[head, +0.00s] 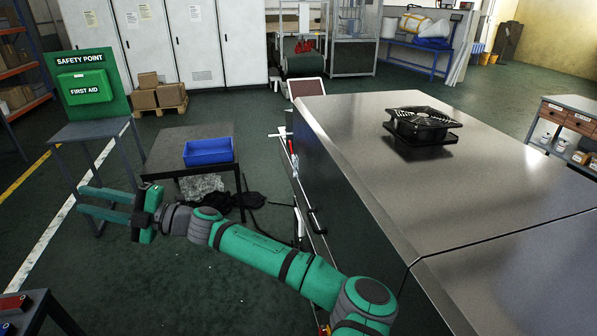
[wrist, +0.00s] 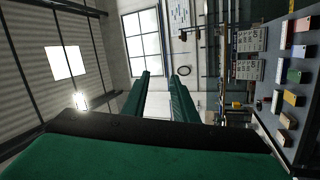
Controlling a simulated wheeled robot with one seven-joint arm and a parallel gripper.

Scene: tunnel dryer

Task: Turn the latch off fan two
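My gripper (head: 80,199) is at the left, pointing left over the floor, with its two green fingers apart and nothing between them. The fingers also show apart in the wrist view (wrist: 159,77). The metal dryer housing (head: 350,137) fills the right side of the head view, well away from my gripper. A black fan unit (head: 422,124) sits on its top. A dark handle (head: 316,220) and a small red part (head: 291,147) show along its left side, seen edge-on. I cannot tell which of these, if any, is the latch of fan two.
A low dark table with a blue bin (head: 208,151) stands between my gripper and the dryer. A green first-aid stand (head: 87,88) is behind my gripper, and a bench corner (head: 28,304) is at lower left. The floor below the arm is mostly clear.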

